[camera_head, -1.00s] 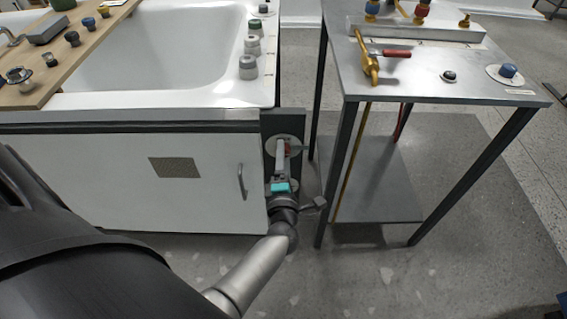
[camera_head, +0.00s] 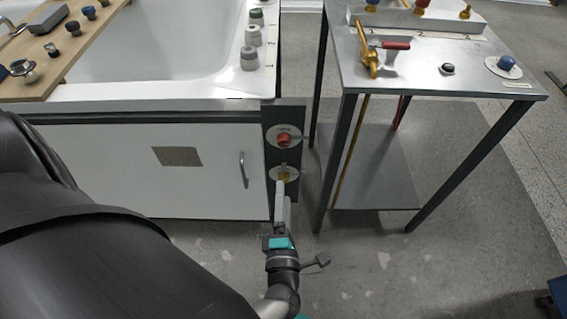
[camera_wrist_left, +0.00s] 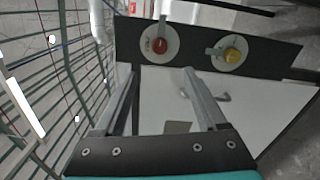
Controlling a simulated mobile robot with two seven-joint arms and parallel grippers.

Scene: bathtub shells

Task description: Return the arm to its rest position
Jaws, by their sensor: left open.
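My left gripper (camera_head: 281,196) hangs low in front of the dark panel (camera_head: 297,117) at the right end of the white tub cabinet. It is open and nothing shows between its fingers. In the left wrist view, its two fingers (camera_wrist_left: 160,84) stand apart. The panel carries a red knob (camera_head: 284,139) and a yellow knob (camera_head: 285,176) on round plates. In the head view, the fingertips overlap the area just below the yellow knob; contact is not clear. In the left wrist view, the red knob (camera_wrist_left: 159,45) and yellow knob (camera_wrist_left: 232,53) lie beyond the fingertips.
The white bathtub (camera_head: 160,97) has a wooden board (camera_head: 60,58) with several fittings across its left side. A metal table (camera_head: 430,78) with valves stands to the right. Grey floor (camera_head: 360,265) is clear in front. Thin bars (camera_wrist_left: 60,90) fill the wrist view's left side.

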